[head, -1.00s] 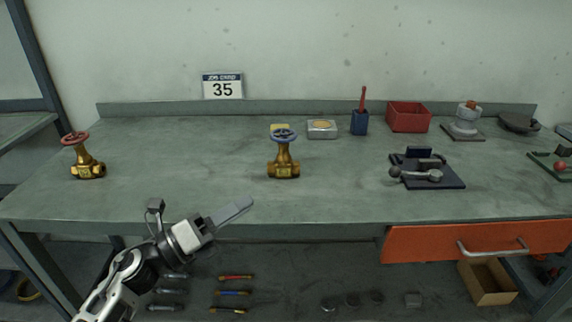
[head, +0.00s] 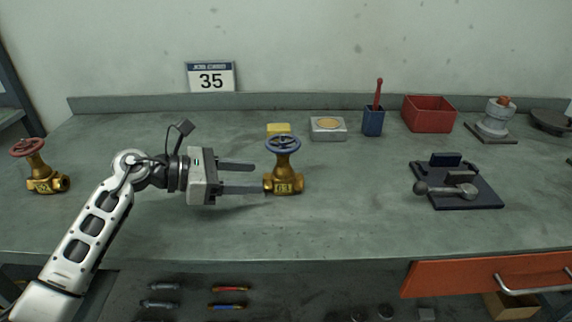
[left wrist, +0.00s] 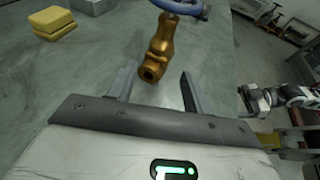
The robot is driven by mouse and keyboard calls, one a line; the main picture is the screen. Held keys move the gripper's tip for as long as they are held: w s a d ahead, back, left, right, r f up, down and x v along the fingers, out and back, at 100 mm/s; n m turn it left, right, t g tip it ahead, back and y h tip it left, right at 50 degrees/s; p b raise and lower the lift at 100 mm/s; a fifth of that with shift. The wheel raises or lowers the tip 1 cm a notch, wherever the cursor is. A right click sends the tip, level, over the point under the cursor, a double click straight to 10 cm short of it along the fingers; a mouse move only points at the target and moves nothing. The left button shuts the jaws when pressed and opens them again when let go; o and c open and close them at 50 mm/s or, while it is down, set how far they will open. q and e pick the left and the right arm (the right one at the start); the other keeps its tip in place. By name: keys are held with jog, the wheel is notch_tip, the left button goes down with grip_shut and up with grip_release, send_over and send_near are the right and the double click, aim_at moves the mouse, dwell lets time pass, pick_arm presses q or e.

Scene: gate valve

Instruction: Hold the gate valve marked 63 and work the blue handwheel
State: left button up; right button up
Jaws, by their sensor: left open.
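The brass gate valve with the blue handwheel (head: 283,184) stands upright on the bench; its plate number is too small to read surely. My left gripper (head: 259,178) is open and level, coming from the left, with its fingertips at the valve's left side. In the left wrist view, the brass valve body (left wrist: 160,48) lies just ahead of the open left fingers (left wrist: 157,78), its pipe end facing them. The blue handwheel (left wrist: 182,6) is cut by the top edge. Part of what looks like my right arm (left wrist: 285,97) shows there; its jaws are unclear.
A second brass valve with a red handwheel (head: 36,168) stands at far left. Behind the blue-wheel valve are a yellow block (head: 278,128) and a grey tin (head: 328,129). A dark fixture with a lever (head: 470,188) stands right. The bench between is clear.

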aim_at(269, 179)
pick_arm(q)
jog(key=b+x, duration=0.2)
jog(key=x, duration=0.4)
jog(key=shift+a+f, duration=0.1)
jog(key=shift+f, duration=0.1)
jog(key=shift+w+d, duration=0.15)
jog(key=shift+d, duration=0.35)
jog(key=c, duration=0.5)
jog(key=shift+c, duration=0.2)
